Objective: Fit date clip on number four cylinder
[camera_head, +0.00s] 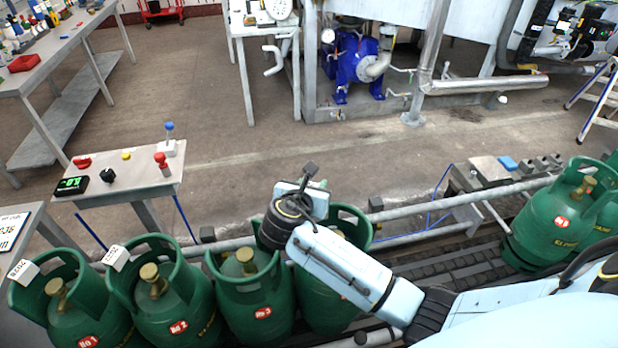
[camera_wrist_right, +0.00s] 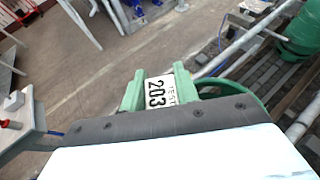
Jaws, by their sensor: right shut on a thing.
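The green number four cylinder (camera_head: 356,231) stands to the right of the No 3 cylinder (camera_head: 248,290), mostly hidden behind my right arm. My right gripper (camera_head: 311,178) is over its collar in the head view. In the wrist view the gripper (camera_wrist_right: 159,92) is shut on a white date clip (camera_wrist_right: 159,91) printed with "TEST" and "203", between its pale green fingers. The cylinder's green collar (camera_wrist_right: 252,101) shows just beyond the clip; I cannot tell whether they touch. White clips sit on the collars of No 1 (camera_head: 65,300) and No 2 (camera_head: 165,300). My left gripper is out of view.
Another green cylinder (camera_head: 552,220) stands on the roller conveyor (camera_head: 450,268) at the right. A metal rail (camera_head: 440,207) runs behind the row. A small control table (camera_head: 135,184) with buttons stands behind at the left. A printed white plate (camera_head: 14,231) lies at the left edge.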

